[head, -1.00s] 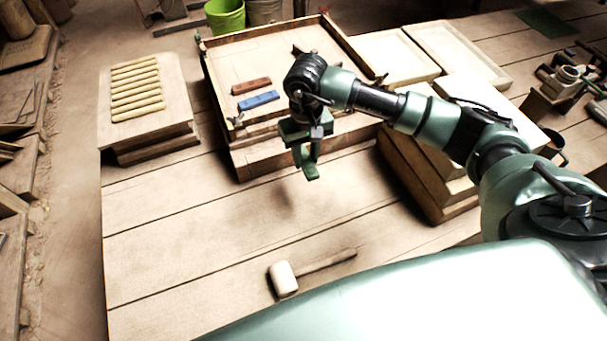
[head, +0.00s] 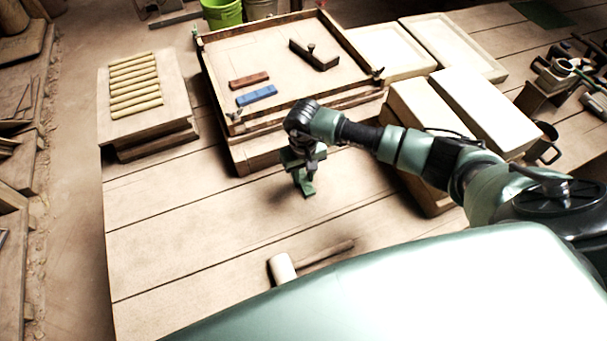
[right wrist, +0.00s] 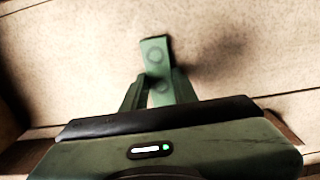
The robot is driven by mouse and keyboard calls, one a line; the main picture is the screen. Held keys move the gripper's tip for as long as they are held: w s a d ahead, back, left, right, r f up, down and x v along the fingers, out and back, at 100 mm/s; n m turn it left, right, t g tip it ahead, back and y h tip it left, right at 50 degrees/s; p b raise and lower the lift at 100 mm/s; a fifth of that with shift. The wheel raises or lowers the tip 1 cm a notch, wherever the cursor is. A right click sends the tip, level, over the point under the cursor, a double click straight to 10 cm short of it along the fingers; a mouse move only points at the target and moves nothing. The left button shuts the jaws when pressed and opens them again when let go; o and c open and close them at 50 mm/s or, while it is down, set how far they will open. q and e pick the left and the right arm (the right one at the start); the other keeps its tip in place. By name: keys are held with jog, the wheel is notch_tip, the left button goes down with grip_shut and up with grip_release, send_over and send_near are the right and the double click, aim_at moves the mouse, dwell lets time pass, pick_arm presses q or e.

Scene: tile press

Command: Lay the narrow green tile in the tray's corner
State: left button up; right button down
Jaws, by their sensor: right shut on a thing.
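The narrow green tile (right wrist: 155,53) is held between the fingers of my right gripper (right wrist: 160,85) in the right wrist view, its far end sticking out past the fingertips. In the head view my right gripper (head: 305,183) points down over the bare table in front of the tray, and the tile (head: 308,190) shows small at its tips. The tray (head: 215,72) is a shallow wooden frame on a raised base. A red-brown tile (head: 249,80), a blue tile (head: 257,95) and a dark block with a knob (head: 315,55) lie inside it. My left gripper is out of view.
A mallet (head: 283,268) lies on the table (head: 170,235) near my front. A board with several yellow rods (head: 135,85) stands at left. Pale boxes (head: 470,105) stand to the right of the tray. Table left of my gripper is clear.

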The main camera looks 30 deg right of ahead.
jog(key=shift+f, duration=0.1)
jog(key=c, duration=1.5)
grip_release()
jog(key=shift+f, duration=0.1)
jog(key=o, duration=0.4)
jog(key=shift+r, duration=0.2)
